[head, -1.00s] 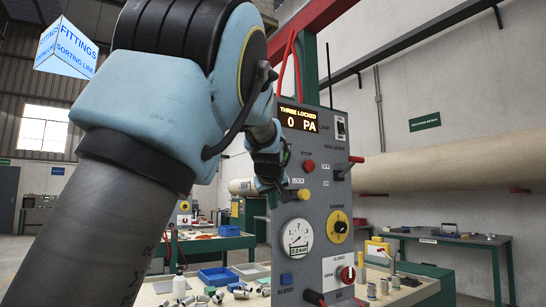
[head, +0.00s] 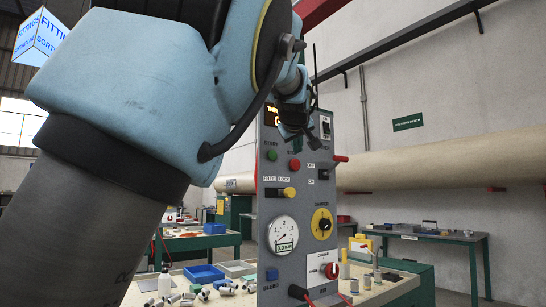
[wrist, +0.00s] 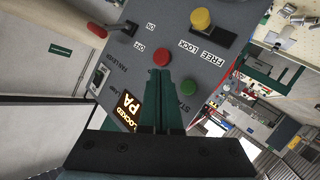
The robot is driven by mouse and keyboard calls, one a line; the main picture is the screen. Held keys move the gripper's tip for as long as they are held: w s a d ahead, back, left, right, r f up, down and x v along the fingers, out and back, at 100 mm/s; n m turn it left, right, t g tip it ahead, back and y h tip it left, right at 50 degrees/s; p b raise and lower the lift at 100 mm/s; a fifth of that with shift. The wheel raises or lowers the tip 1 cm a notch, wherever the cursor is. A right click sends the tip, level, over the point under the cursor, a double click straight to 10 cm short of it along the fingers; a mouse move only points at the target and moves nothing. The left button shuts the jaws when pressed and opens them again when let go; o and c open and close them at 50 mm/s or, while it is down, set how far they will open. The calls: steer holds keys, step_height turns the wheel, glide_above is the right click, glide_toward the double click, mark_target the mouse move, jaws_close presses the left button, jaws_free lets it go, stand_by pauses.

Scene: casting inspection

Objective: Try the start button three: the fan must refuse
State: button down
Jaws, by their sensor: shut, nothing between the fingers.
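The grey control panel (head: 262,215) stands upright ahead of me. Its green start button (head: 272,155) is visible at upper left, with the red stop button (head: 295,164) to its right. My fingers are shut and empty, pointing toward the panel near the stop button; I cannot tell the gap to either button. The display (wrist: 128,108) shows "LOCKED" and "PA". The yellow knob (head: 289,192) sits at the LOCK end of its slot.
The red-handled fan lever (head: 340,158) sticks out at the panel's right, by the OFF label. A yellow damper dial (head: 322,223) and a gauge (head: 283,236) are below. A bench with fittings and a blue bin (head: 204,274) is behind. A large pipe (head: 430,160) runs along the wall.

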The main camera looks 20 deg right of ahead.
steer(key=w+p, duration=0.1)
steer(key=p, duration=0.5)
glide_toward(277, 157)
steer(key=shift+s+d+x, duration=0.1)
steer(key=shift+d+x, duration=0.05)
steer(key=shift+x, duration=0.7)
steer(key=shift+s+d+x, duration=0.1)
steer(key=shift+d+x, duration=0.05)
steer(key=shift+x, duration=0.7)
steer(key=shift+s+d+x, duration=0.15)
steer(key=shift+x, duration=0.65)
steer(key=shift+w+f, duration=0.1)
steer(key=shift+w, duration=0.1)
steer(key=shift+w+a, duration=0.1)
steer(key=shift+w, duration=0.2)
steer(key=shift+w+a, duration=0.1)
steer(key=shift+w, duration=0.25)
steer(key=shift+s, duration=0.75)
steer(key=shift+s+d+b, duration=0.1)
steer(key=shift+d+b, duration=0.1)
steer(key=shift+b, duration=0.1)
